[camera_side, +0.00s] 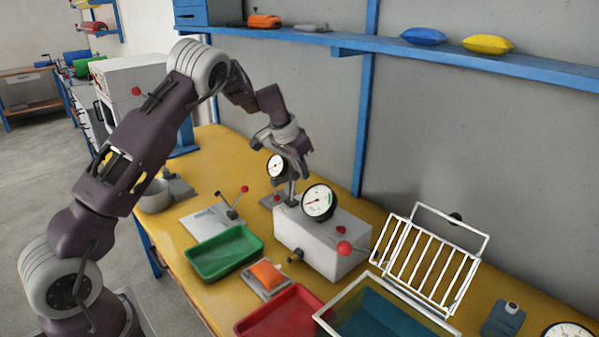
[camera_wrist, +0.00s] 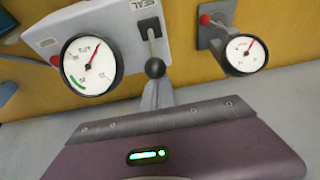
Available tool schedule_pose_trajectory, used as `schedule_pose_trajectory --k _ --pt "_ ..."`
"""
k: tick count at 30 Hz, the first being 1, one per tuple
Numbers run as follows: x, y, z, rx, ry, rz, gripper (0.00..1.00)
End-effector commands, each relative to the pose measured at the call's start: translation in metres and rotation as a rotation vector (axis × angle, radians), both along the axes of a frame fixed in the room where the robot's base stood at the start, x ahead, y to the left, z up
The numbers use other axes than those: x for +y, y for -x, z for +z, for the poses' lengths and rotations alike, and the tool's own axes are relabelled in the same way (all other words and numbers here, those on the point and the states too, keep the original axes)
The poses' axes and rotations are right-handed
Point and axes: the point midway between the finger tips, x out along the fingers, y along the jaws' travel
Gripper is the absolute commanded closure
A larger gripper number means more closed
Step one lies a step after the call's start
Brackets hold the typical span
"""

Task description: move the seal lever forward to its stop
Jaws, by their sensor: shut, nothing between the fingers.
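The white box (camera_side: 322,248) with a dial gauge (camera_side: 319,202) stands on the yellow bench; the box shows at the top of the wrist view (camera_wrist: 108,22). A lever with a black ball knob (camera_wrist: 155,68) rises from a dark slot plate on it; I take this as the seal lever, though the small label is unclear.
A plate with a red-knobbed lever (camera_side: 232,207), a green tray (camera_side: 225,253), an orange packet (camera_side: 267,275) and a red tray (camera_side: 280,315) lie in front. A white wire rack (camera_side: 427,262) stands right. A wall (camera_side: 460,150) and blue shelf (camera_side: 390,47) are behind.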

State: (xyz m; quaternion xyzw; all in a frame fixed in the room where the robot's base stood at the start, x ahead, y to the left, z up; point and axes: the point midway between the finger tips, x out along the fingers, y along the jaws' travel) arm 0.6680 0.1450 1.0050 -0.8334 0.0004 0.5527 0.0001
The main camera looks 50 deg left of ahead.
Motion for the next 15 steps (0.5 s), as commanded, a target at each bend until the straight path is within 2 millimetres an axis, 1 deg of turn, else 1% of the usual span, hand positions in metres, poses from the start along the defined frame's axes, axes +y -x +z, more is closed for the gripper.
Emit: schedule_pose_trajectory --k 4,15 --pt "0.0008 0.0062 0.0011 0.000 0.000 0.001 1.00" --pt "0.0008 0.0093 0.0013 -0.001 0.000 0.001 1.00"
